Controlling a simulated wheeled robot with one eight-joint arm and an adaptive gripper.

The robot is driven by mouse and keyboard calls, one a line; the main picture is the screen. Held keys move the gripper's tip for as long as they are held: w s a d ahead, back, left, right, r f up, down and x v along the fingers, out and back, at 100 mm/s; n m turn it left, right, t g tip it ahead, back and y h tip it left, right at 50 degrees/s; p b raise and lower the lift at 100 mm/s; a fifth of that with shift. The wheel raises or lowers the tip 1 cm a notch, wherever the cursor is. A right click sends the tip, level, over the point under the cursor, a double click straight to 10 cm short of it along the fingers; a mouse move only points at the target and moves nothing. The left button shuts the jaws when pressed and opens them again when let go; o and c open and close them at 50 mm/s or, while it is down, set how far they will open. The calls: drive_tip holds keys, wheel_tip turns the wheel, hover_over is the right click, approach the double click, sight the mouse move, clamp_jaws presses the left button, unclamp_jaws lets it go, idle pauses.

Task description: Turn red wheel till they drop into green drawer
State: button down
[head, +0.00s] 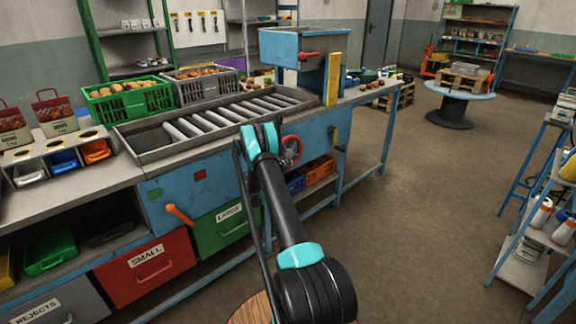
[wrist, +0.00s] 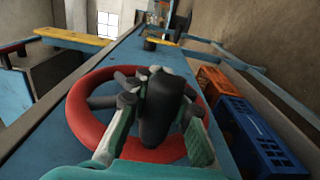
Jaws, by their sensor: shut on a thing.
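The red wheel (head: 293,146) is on the front of the blue sorting bench, partly hidden by my arm in the head view. In the wrist view the red wheel (wrist: 82,112) fills the middle, with dark spokes. My gripper (wrist: 158,135) is at the wheel, its fingers either side of a dark upright part in front of the hub, shut on the wheel's dark handle. The exact contact is partly hidden. The green drawer (head: 209,242), labelled LARGE, is shut below the bench, left of my arm. My fingertips are hidden in the head view.
The roller bed (head: 225,117) looks empty. A green crate (head: 128,108) and a grey crate (head: 206,90) of round brown produce stand behind it. A red drawer (head: 130,290), labelled SMALL, is left of the green one. An orange lever (head: 180,215) sticks out above.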

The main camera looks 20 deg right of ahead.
drive_tip(key=shift+a+r+g+y, duration=0.1)
drive_tip(key=shift+r+g+y, duration=0.2)
drive_tip(key=shift+r+y, duration=0.35)
drive_tip(key=c, duration=1.4)
unclamp_jaws()
drive_tip(key=shift+o, duration=0.2)
drive_tip(key=v, duration=1.2)
drive_tip(key=shift+f, duration=0.1)
